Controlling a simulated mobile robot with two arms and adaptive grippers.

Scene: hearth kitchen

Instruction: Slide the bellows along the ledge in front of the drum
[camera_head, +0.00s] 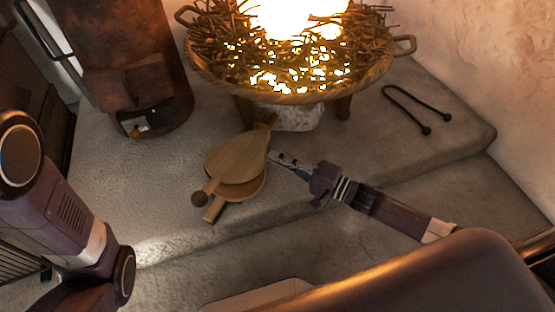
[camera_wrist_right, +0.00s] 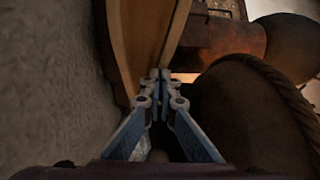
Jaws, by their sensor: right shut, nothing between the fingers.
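The wooden bellows (camera_head: 235,160) lie on the pale stone ledge (camera_head: 110,175), handles toward me and nozzle toward the fire basket. The rusty drum (camera_head: 125,60) stands on the ledge to their upper left. My right gripper (camera_head: 273,158) is shut and empty, with its tips close to the right side of the bellows. In the right wrist view the bellows' wooden edge (camera_wrist_right: 145,40) rises just beyond the shut fingertips (camera_wrist_right: 162,80); I cannot tell if they touch. My left arm shows at the left, but its gripper is not in view.
A fire basket (camera_head: 290,90) with burning twigs stands on legs behind the bellows. Black tongs (camera_head: 410,108) lie on the ledge at the right. The ledge between bellows and drum is clear. Its front edge runs just in front of the bellows' handles.

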